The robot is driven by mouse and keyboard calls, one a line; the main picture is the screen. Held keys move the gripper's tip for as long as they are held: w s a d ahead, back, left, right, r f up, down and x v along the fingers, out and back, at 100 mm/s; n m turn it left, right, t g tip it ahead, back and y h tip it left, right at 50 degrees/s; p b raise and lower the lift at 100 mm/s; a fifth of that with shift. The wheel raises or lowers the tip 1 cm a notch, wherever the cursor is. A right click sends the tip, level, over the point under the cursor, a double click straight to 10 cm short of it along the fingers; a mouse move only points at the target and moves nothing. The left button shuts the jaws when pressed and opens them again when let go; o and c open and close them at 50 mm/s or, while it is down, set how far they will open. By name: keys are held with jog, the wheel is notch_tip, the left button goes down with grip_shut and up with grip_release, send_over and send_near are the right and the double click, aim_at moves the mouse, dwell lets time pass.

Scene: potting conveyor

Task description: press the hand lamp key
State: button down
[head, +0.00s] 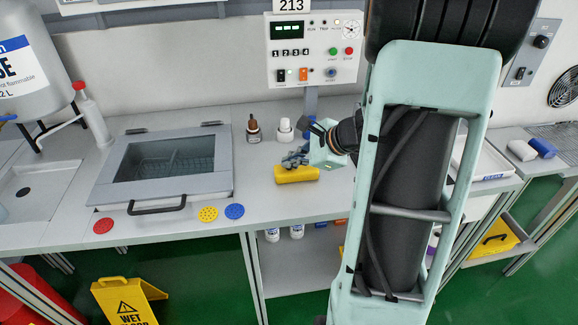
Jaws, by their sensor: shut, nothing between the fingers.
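A yellow elongated object (296,174) lies on the grey bench, near its front edge. It may be the hand lamp, but no key can be made out on it. My gripper (293,160) is shut and empty, just behind and over the yellow object's upper edge in the picture. Whether it touches the object cannot be told. The fingers are small and partly hidden by my wrist. A white control panel (314,65) marked 213 stands behind, with numbered keys and red, green, orange and blue buttons. Their labels are mostly too small to read.
A lidded basin (108,193) with a dark handle is to the left. Brown (253,130) and white (285,131) bottles stand behind my gripper. Red (103,226), yellow (208,214) and blue (234,211) discs lie along the front. A white tray (497,170) is at right.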

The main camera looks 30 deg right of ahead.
jog(key=shift+f, duration=0.1)
dwell(0.4)
jog(key=shift+f+b, duration=0.4)
jog(key=shift+b, duration=0.25)
jog(key=shift+r, duration=0.5)
jog(key=shift+p, duration=0.3)
notch_tip(320, 180, up, 6)
jog(key=p, duration=0.4)
jog(key=shift+p, duration=0.4)
